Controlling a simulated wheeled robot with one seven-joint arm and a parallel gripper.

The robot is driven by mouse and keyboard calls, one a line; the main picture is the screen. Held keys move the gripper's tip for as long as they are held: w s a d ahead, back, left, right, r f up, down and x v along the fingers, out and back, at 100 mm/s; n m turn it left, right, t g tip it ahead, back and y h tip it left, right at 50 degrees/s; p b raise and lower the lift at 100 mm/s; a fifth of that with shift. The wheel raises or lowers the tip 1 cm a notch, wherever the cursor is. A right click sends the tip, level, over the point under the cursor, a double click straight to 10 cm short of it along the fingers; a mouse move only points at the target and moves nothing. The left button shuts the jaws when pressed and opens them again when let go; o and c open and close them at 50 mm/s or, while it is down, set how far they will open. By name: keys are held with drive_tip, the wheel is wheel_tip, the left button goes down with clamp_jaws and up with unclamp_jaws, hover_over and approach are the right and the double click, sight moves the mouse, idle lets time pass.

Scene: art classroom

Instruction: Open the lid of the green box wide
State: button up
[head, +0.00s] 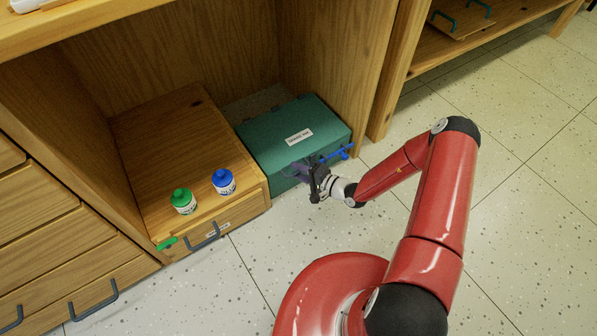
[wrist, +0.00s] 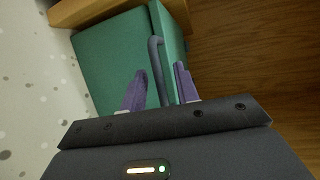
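The green box (head: 270,142) stands on the floor in the wooden cabinet bay, with a white label on its lid (head: 318,117). The lid looks shut. My gripper (head: 306,168) is at the box's front side. In the wrist view, the green box (wrist: 104,58) lies ahead, and a grey-blue bar handle (wrist: 155,60) runs between the two purple fingers of my gripper (wrist: 160,85). The fingers are apart, with gaps showing beside the handle.
A low wooden drawer unit (head: 165,130) stands left of the box, bearing a green-capped bottle (head: 183,201) and a blue-capped bottle (head: 224,181). A cabinet side panel (head: 368,60) rises close to the box's right. The speckled floor (head: 530,225) is clear on the right.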

drive_tip(key=shift+a, duration=0.15)
clamp_jaws()
